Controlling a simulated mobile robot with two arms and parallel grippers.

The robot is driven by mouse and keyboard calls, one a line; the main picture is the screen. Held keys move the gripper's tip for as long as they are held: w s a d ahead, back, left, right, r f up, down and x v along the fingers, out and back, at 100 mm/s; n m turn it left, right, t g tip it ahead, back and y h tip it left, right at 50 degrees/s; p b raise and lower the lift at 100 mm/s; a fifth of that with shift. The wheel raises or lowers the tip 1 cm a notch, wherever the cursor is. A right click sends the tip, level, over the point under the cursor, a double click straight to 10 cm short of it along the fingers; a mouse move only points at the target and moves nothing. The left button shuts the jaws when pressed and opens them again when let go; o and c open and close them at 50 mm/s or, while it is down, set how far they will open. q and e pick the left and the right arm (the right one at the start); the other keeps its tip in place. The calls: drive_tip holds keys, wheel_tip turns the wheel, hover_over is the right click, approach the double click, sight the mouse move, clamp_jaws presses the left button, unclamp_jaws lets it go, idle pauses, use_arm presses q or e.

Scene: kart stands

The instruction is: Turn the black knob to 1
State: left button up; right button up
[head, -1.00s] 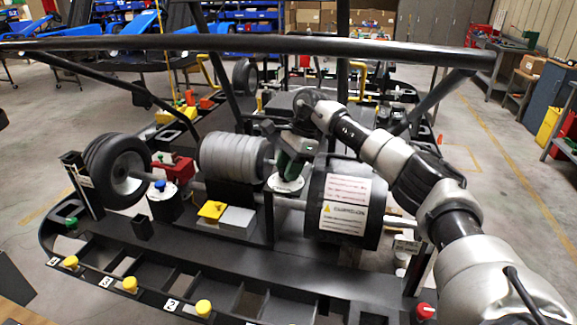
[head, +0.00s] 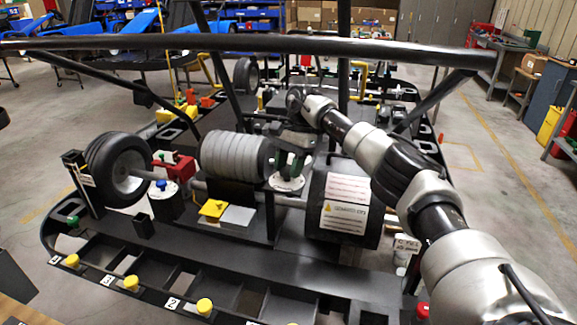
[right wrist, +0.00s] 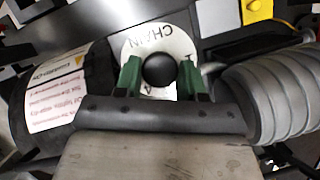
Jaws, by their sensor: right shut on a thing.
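The black knob (right wrist: 158,70) is a round ball-shaped top on a white dial plate (right wrist: 135,48) marked "CHAIN". In the right wrist view my right gripper (right wrist: 160,76) has its two green fingers shut on the knob, one on each side. In the head view the right gripper (head: 291,162) reaches down over the same white dial (head: 287,184), and the knob itself is mostly hidden there by the fingers. The "1" mark on the dial cannot be read clearly. My left gripper is not in view.
A grey ribbed cylinder (head: 235,155) stands left of the dial and a black drum with a white label (head: 345,203) right of it. A blue-topped knob (head: 161,186) is farther left. A black frame bar (head: 250,42) crosses above. Yellow knobs (head: 131,282) line the front rail.

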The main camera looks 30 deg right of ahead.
drive_tip(key=o, duration=0.9)
drive_tip(key=b+v, duration=0.1)
drive_tip(key=v, duration=0.5)
drive_tip(key=shift+w+r, duration=0.1)
drive_tip(key=shift+r, duration=0.05)
drive_tip(key=shift+p+v, duration=1.5)
drive_tip(key=shift+v, duration=0.8)
